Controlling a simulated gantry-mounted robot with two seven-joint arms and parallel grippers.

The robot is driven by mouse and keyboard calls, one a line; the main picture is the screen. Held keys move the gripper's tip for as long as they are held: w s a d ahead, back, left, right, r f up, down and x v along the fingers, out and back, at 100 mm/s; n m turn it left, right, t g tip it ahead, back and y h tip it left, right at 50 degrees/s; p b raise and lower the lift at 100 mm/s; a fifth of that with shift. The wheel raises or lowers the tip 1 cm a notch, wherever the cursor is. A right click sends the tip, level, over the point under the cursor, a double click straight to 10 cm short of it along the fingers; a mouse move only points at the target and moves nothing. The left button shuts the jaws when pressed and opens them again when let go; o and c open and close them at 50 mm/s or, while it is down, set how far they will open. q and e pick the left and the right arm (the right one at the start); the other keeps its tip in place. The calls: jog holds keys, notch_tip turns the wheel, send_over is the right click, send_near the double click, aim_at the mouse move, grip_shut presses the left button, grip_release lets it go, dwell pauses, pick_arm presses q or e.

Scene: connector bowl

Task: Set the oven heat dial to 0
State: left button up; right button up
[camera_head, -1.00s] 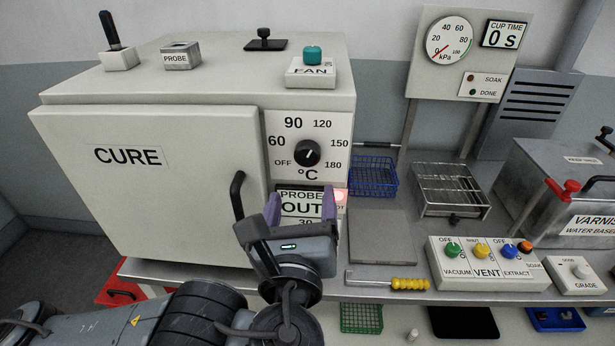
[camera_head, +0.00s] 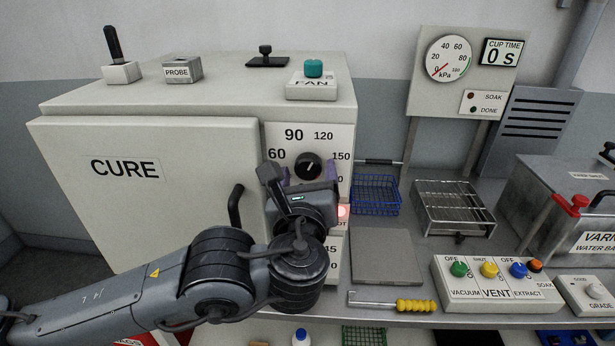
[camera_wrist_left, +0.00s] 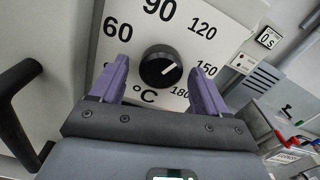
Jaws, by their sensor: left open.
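The oven heat dial (camera_head: 308,166) is a round black knob on the white scale plate of the oven; it also shows in the left wrist view (camera_wrist_left: 160,66). My left gripper (camera_head: 304,175) is open just in front of the plate. In the wrist view its purple fingers (camera_wrist_left: 163,78) are spread on either side of the dial, apart from it. The gripper hides the lower scale in the head view. My right gripper is not in view.
The oven door (camera_head: 150,200) marked CURE is shut, and its black handle (camera_head: 236,206) stands out left of my gripper. A FAN box (camera_head: 312,88) sits on top. A blue basket (camera_head: 376,196), a wire rack (camera_head: 453,208) and a yellow-handled tool (camera_head: 412,306) lie to the right.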

pick_arm(q)
jog(key=c, duration=1)
jog(key=shift+c, duration=0.2)
jog(key=shift+f, duration=0.1)
